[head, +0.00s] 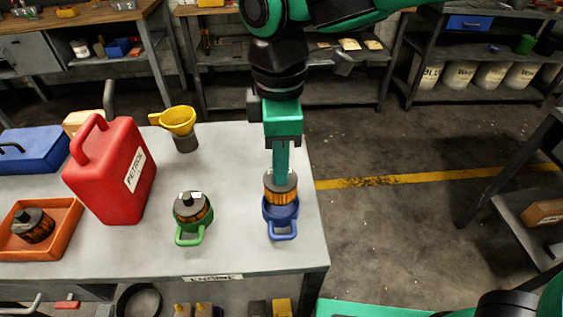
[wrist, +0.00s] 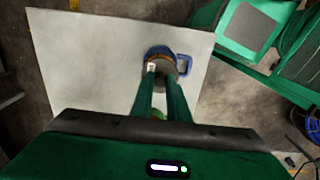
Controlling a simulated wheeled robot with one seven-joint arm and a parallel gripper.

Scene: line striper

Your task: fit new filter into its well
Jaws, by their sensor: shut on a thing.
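The filter (head: 280,190), with orange pleats and a grey top bearing a white label, stands upright at the mouth of the blue cup-shaped well (head: 281,213), which has a handle at its front. My gripper (head: 281,174) points straight down and is shut on the filter's top. Pleats show above the blue rim; I cannot tell how deep the filter sits. In the wrist view the filter (wrist: 158,66) lies between my fingertips (wrist: 161,78), over the blue well (wrist: 183,65).
An orange tray (head: 70,215) with a dark, dirty-looking filter (head: 35,226) is at the left. A red petrol can (head: 110,175), a yellow funnel (head: 178,121) and a blue box (head: 35,148) stand on the grey table (head: 235,160). The table's right edge is close to the blue well.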

